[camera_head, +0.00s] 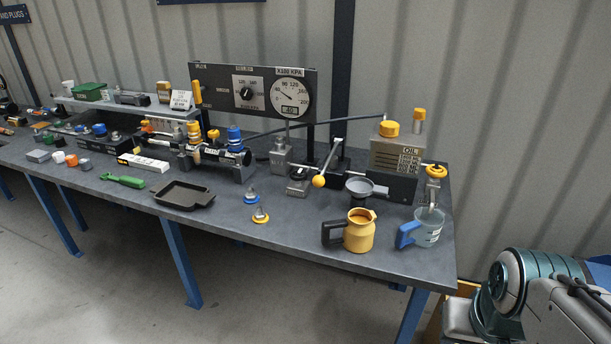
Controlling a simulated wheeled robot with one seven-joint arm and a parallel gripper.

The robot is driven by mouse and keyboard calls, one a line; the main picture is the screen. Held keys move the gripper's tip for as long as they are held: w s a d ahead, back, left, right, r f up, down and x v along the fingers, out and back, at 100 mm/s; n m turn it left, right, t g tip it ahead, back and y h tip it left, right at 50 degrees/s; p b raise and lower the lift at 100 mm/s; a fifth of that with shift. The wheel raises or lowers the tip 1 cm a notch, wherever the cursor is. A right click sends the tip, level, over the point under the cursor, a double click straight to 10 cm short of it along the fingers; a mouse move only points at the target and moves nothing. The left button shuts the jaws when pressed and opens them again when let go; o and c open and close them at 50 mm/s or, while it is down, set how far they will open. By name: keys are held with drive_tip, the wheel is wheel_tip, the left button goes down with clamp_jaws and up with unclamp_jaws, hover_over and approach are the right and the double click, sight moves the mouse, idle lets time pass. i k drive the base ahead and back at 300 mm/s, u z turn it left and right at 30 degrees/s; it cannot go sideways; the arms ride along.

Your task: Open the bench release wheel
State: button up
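A small yellow handwheel (436,171) sits on a valve at the right end of the bench, beside the grey oil tank (396,153). It is the only part here that clearly looks like a wheel; no label naming it can be read, and I cannot tell how far it is turned. A clear jug with a blue handle (428,228) stands below the valve. My arm shows at the lower right, off the bench's right end and apart from the wheel. My gripper is outside the picture.
A yellow jug with a dark handle (359,231) stands at the bench's front right. A yellow-knobbed lever (319,181) and a grey funnel (361,187) are left of the tank. A gauge panel (255,91) rises behind. A dark tray (182,195) lies at the front edge.

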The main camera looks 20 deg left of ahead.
sight(300, 174)
drive_tip(key=k, duration=0.8)
drive_tip(key=u, duration=0.75)
drive_tip(key=i, duration=0.7)
drive_tip(key=u, duration=0.65)
drive_tip(key=i, duration=0.75)
drive_tip(key=z, duration=0.7)
drive_tip(key=i, duration=0.75)
drive_tip(key=z, duration=0.75)
